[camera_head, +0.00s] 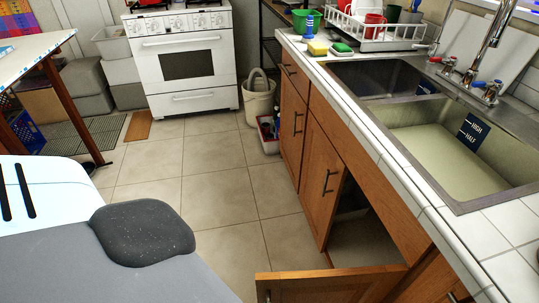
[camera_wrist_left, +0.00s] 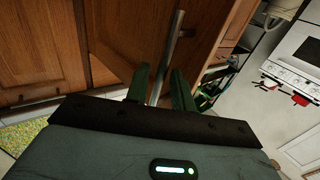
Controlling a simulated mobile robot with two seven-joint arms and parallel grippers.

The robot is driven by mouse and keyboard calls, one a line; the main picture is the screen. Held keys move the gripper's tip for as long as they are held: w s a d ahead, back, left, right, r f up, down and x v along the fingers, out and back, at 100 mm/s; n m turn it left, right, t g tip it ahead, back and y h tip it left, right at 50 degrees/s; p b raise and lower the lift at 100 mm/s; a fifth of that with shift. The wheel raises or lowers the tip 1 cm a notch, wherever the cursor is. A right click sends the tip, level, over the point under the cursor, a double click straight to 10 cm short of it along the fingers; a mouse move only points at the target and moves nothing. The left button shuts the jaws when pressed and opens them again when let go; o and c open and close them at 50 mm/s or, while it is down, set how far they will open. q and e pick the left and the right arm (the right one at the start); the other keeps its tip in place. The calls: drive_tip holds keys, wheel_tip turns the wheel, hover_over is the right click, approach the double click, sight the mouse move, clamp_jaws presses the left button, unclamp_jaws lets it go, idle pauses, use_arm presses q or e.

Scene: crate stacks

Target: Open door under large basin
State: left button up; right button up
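In the head view the large basin (camera_head: 440,150) is the nearer, right-hand sink basin. Below it the wooden cabinet stands open, its interior (camera_head: 365,238) showing. One wooden door (camera_head: 325,284) swings out into the room at the bottom edge, with a dark handle at its free end. Another door (camera_head: 322,165) beside the opening has a dark bar handle (camera_head: 328,181). In the left wrist view my left gripper (camera_wrist_left: 163,70) has its green fingers apart, on either side of a metal bar handle (camera_wrist_left: 172,48) in front of a wooden cabinet. My right gripper is out of view.
The tiled floor (camera_head: 215,180) is clear between cabinets and table. A white stove (camera_head: 185,60) stands at the back. A bucket (camera_head: 259,100) and a red-white container (camera_head: 268,132) stand by the cabinet. A dish rack (camera_head: 375,30) sits on the counter.

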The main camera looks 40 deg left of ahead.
use_arm(q)
drive_tip(key=s, duration=0.6)
drive_tip(key=shift+s+d, duration=0.15)
drive_tip(key=shift+d, duration=0.05)
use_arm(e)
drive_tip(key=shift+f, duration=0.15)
